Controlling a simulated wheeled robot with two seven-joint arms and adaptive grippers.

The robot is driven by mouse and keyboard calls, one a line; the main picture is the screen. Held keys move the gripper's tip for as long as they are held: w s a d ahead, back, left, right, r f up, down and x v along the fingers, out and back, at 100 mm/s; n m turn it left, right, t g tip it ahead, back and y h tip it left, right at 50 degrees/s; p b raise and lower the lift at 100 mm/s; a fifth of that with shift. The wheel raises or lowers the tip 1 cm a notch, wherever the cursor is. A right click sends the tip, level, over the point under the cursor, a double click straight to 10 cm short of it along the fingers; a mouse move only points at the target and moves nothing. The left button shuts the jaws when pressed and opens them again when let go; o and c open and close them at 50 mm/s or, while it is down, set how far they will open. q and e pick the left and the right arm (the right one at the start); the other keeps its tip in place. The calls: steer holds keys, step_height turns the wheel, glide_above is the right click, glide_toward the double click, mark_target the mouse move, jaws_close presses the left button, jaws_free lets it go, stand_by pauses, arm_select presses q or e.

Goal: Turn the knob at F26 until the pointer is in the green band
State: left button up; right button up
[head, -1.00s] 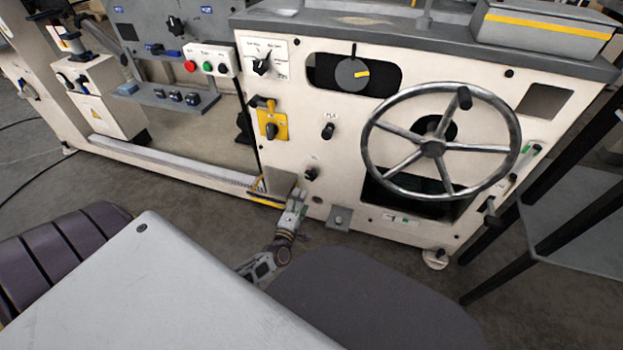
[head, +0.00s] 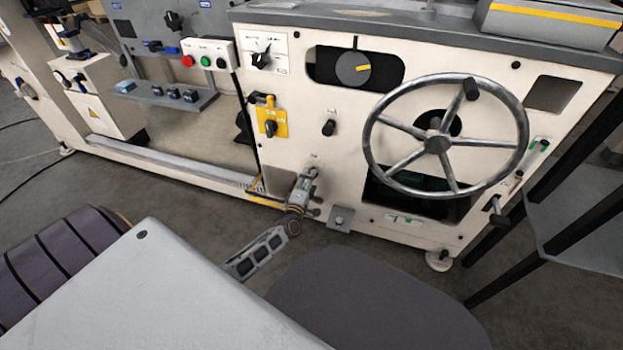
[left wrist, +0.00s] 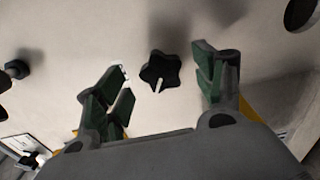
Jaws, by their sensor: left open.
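A black star-shaped knob (left wrist: 160,72) with a white pointer line sits on the cream panel in the left wrist view. Its pointer line is toward the bottom of that view. My left gripper (left wrist: 160,90) is open, with its green-padded fingers on either side of the knob and apart from it. In the head view my left gripper (head: 308,180) is at the lower left of the cream panel and hides the knob there. No F26 label or green band is readable at this knob. My right gripper is not in view.
A large handwheel (head: 438,145) stands out from the panel at right. A yellow switch plate (head: 271,122) and a black knob (head: 329,128) sit above my left gripper. A small grey bracket (head: 340,218) is beside it, low on the panel.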

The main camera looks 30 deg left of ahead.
arm_select(q)
steer(key=shift+b+x, duration=0.5)
steer(key=shift+x, duration=1)
steer(key=c, duration=1.1)
steer(key=shift+o, duration=0.2)
